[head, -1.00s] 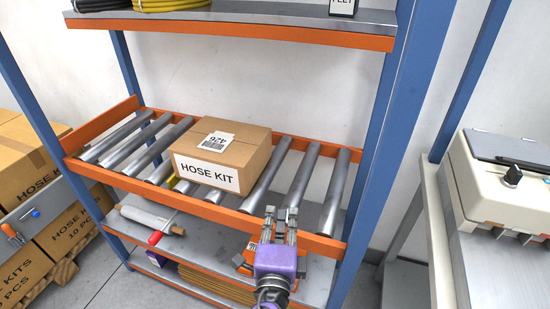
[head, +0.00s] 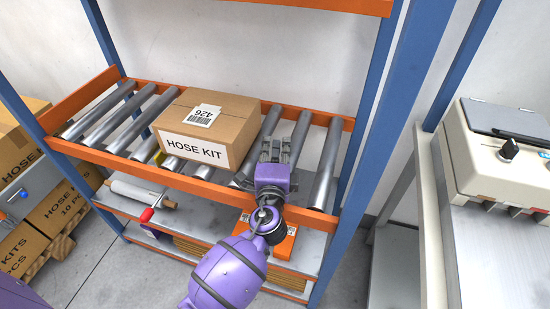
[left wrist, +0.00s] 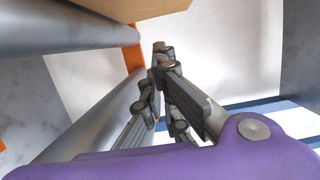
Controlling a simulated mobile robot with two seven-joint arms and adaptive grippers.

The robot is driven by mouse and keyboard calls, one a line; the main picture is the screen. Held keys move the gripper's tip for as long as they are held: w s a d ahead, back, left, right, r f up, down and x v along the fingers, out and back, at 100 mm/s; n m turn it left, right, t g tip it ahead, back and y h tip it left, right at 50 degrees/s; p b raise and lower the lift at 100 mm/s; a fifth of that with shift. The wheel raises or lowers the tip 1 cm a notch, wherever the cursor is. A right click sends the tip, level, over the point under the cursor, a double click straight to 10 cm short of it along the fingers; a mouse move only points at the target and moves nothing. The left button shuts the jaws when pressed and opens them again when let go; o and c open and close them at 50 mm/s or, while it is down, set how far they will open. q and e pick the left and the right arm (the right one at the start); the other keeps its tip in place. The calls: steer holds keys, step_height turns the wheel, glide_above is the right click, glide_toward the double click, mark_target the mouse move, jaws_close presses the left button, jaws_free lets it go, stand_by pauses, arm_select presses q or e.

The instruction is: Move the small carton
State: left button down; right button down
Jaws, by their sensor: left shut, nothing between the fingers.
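The small carton (head: 228,128) is a brown box with a "HOSE KIT" label on its front and a "426" barcode label on top. It sits on the roller shelf (head: 85,152) in the head view. My left gripper (head: 274,142) is shut and empty, over the rollers just right of the carton. Whether it touches the carton is unclear. In the left wrist view, my left gripper (left wrist: 160,50) has its fingers together, and a brown edge, likely the carton (left wrist: 130,8), shows at the top. My right gripper is not in view.
Blue posts (head: 372,110) and an orange front rail (head: 110,160) frame the rollers. The rollers (head: 325,165) at the right end are bare. A white roll (head: 140,192) lies on the shelf below. Larger cartons (head: 70,215) are stacked at left, and a beige machine (head: 500,165) stands at right.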

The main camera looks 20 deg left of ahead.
arm_select(q)
steer(key=a, duration=0.3)
steer(key=shift+s+a+p, duration=0.1)
steer(key=shift+a+p, duration=0.2)
steer(key=shift+a, duration=0.1)
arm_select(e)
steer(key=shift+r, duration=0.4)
